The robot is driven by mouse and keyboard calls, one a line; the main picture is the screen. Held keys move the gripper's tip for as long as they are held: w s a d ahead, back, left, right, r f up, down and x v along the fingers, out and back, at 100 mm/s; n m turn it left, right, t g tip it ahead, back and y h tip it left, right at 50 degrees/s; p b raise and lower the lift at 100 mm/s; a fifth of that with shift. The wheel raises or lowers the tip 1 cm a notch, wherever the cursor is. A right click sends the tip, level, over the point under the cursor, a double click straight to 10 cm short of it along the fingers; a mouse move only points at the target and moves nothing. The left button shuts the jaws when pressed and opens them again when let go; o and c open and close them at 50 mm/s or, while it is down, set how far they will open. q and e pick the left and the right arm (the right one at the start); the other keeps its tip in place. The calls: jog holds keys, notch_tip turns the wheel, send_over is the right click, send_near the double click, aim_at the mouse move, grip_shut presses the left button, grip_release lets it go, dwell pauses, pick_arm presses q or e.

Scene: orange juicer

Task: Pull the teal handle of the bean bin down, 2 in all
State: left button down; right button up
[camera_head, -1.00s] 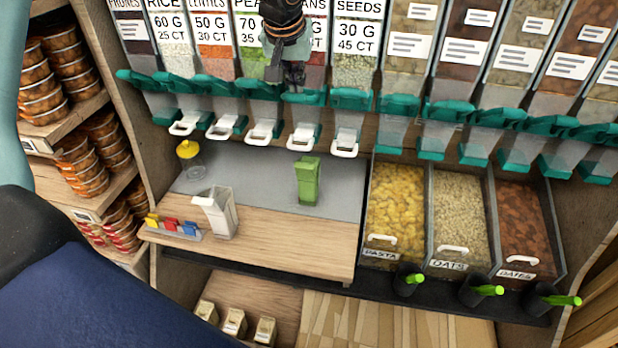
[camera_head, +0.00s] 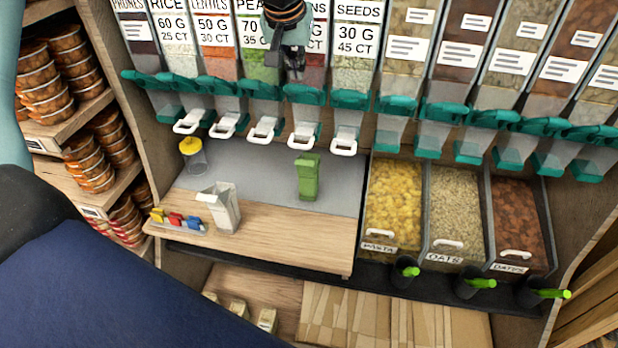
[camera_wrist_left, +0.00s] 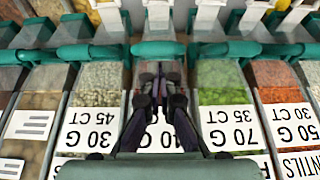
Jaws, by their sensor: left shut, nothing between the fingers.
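The bean bin (camera_head: 312,78) is the clear dispenser with dark red contents, left of the seeds bin. Its teal handle (camera_head: 305,95) runs across the front of its base, at about the height of its neighbours. My left gripper (camera_head: 293,73) is shut and empty, in front of the bean bin's label and just above the handle. In the left wrist view, which is upside down, the shut fingertips (camera_wrist_left: 160,75) point at the teal handle (camera_wrist_left: 160,49) with a small apparent gap. The gripper hides part of the bin's label. My right gripper is not in view.
Similar teal-handled bins stand close on both sides, including the pea bin (camera_head: 258,68) and seeds bin (camera_head: 352,68). Below are white-handled spouts and a counter (camera_head: 270,228) with a green carton (camera_head: 308,177), a white carton (camera_head: 222,207) and a yellow-lidded jar (camera_head: 193,157).

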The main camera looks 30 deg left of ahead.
pick_arm(q)
jog(key=s+p+v, duration=0.1)
jog(key=v, duration=0.5)
jog(key=shift+f+p, duration=0.3)
jog(key=shift+p, duration=0.1)
jog(key=shift+w+d+f, duration=0.1)
jog(key=shift+f, duration=0.05)
